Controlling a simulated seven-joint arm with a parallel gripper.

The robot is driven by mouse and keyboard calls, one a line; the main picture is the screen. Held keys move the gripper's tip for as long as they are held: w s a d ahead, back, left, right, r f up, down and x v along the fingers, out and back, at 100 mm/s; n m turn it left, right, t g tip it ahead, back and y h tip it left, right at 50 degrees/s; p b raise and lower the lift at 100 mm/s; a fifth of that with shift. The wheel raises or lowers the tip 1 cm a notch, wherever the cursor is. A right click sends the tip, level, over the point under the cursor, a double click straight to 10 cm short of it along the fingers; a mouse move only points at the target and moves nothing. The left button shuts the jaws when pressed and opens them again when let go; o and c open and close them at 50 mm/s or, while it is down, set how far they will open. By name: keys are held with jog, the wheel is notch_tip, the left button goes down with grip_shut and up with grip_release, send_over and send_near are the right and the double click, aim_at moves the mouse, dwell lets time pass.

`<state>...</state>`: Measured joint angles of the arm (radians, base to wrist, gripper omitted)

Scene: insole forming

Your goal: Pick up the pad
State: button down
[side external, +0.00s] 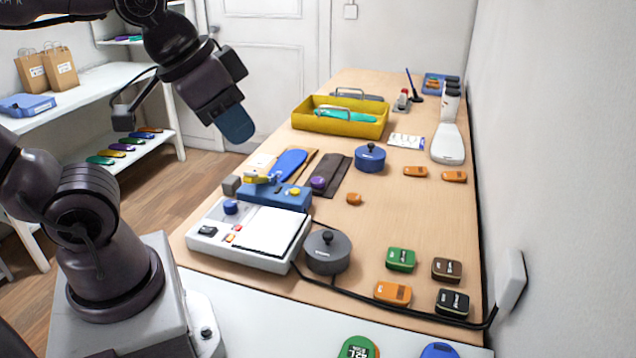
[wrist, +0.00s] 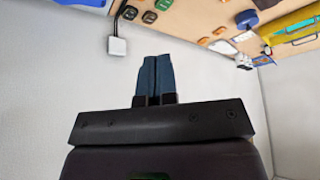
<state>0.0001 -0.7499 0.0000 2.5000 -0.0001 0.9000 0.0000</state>
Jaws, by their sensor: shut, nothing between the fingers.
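My gripper (side external: 234,124) is raised high at the left of the table, far from everything on it. In the wrist view its two blue fingers (wrist: 154,77) stand side by side, shut and empty. I cannot tell which thing is the pad. Small orange pieces lie on the table: one (side external: 354,199) near the middle, and two (side external: 415,172) (side external: 454,176) at the right. A blue insole-shaped piece (side external: 289,164) lies on a light brown board behind the blue block of the press machine.
A white machine (side external: 210,236) with a white plate and a dark lidded pot (side external: 328,251) stand at the front. Labelled green, brown, orange and black pieces (side external: 401,259) lie front right. A blue pot (side external: 370,158), yellow tray (side external: 322,123) and white scale-like device (side external: 447,146) stand farther back.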

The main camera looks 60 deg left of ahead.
dwell(0.3)
jog(key=c, duration=0.5)
grip_release()
jog(key=n+g+y, duration=0.1)
jog(key=n+g, duration=0.4)
jog(key=n, duration=0.6)
send_over(318, 180)
jog(key=d, duration=0.1)
jog(key=f, duration=2.7)
jog(key=shift+s+f, duration=0.25)
jog(key=shift+f, duration=0.1)
jog(key=shift+w+a+f, duration=0.1)
jog(key=shift+a+f, duration=0.05)
jog(key=shift+f, duration=0.85)
jog(key=shift+w+a+f, duration=0.1)
jog(key=shift+a+f, duration=0.05)
jog(key=shift+f, duration=0.8)
jog(key=shift+a+f, duration=0.15)
jog(key=shift+f, duration=0.85)
